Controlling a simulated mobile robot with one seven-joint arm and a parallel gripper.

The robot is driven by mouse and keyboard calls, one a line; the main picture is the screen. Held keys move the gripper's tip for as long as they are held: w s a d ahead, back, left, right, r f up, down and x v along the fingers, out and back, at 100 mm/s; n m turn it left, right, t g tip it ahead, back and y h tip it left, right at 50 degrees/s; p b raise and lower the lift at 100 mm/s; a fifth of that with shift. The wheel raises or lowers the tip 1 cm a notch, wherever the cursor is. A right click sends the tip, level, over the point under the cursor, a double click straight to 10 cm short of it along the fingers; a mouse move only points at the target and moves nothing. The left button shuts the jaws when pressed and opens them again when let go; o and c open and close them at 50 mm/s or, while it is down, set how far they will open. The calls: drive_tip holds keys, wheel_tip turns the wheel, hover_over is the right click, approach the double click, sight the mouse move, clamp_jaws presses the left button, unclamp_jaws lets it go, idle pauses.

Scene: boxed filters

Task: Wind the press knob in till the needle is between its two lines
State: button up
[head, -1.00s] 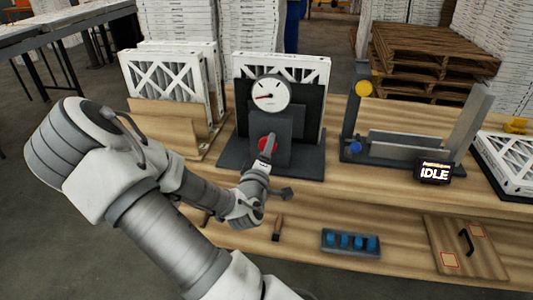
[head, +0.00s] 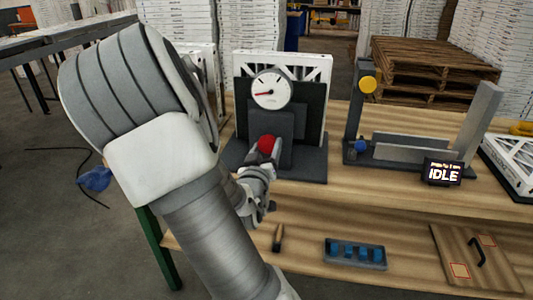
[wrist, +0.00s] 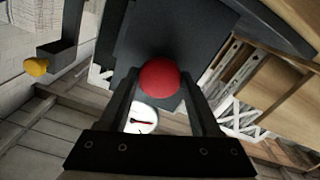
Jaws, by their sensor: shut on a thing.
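The red press knob (head: 267,143) sits low on the front of the dark press (head: 305,165). My gripper (head: 263,158) is at the knob from the front. In the wrist view the red knob (wrist: 160,78) lies between the tips of my two fingers (wrist: 159,84), which are shut on it. The round white gauge (head: 271,88) is above the knob. Its red needle points left. The gauge also shows in the wrist view (wrist: 142,118), turned over and partly hidden by a finger. The two lines are too small to tell from the other dial marks.
A boxed filter (head: 300,66) stands behind the press. A dark fixture with a yellow knob (head: 368,84) and an "IDLE" display (head: 442,172) stands to the right. A tray of blue pieces (head: 355,253) lies on the lower shelf. My arm covers the left side.

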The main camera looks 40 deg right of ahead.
drive_tip(key=shift+r+m, duration=0.1)
drive_tip(key=shift+m, duration=0.5)
drive_tip(key=o, duration=1.4)
drive_tip(key=shift+c, duration=0.2)
drive_tip(key=shift+a+b, duration=0.1)
drive_tip(key=shift+b, duration=0.2)
